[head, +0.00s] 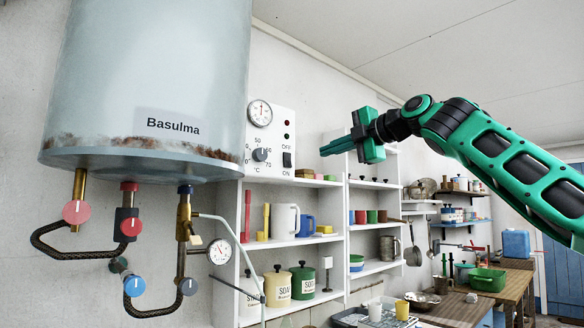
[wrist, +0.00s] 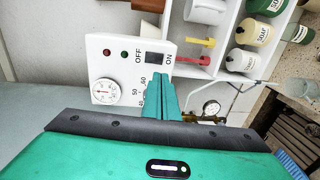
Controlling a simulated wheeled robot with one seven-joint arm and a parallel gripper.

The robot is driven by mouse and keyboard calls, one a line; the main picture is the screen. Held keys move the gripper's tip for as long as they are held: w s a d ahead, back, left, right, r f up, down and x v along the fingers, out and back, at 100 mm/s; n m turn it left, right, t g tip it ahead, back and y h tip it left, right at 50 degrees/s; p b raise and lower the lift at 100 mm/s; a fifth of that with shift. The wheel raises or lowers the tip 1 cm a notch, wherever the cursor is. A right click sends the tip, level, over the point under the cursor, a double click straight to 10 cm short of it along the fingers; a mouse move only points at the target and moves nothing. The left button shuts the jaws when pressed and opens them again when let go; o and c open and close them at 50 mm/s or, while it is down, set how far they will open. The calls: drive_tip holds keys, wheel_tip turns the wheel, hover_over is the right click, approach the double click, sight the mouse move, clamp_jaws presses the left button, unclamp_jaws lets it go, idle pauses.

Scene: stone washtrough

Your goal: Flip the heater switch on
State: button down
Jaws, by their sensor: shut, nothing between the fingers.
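The white heater control panel (head: 271,125) is on the wall right of the grey-blue Basulma tank (head: 150,75). Its black switch (head: 287,160) sits between the OFF label above and the ON label below; I cannot tell which way it is tipped. The switch also shows in the wrist view (wrist: 154,58), just beyond my fingertips. My gripper (head: 323,151) is shut and empty, pointing left toward the panel, with a gap to the switch in the head view. In the wrist view the fingers (wrist: 161,78) hide the temperature knob.
A round gauge (head: 260,113) and a red and a dark green lamp are on the panel. White shelves (head: 320,183) with mugs and canisters stand below and right of it. Pipes with valves (head: 76,212) hang under the tank. The air around my gripper looks free.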

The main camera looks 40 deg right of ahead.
drive_tip(key=w, duration=0.4)
drive_tip(key=w+f, duration=0.1)
drive_tip(key=w, duration=0.7)
drive_tip(key=shift+f, duration=0.25)
drive_tip(key=shift+w+f, duration=0.1)
drive_tip(key=shift+w, duration=0.7)
approach(289, 165)
drive_tip(key=w+f, duration=0.1)
drive_tip(key=f, duration=0.1)
drive_tip(key=s, duration=0.8)
drive_tip(key=shift+f, duration=0.25)
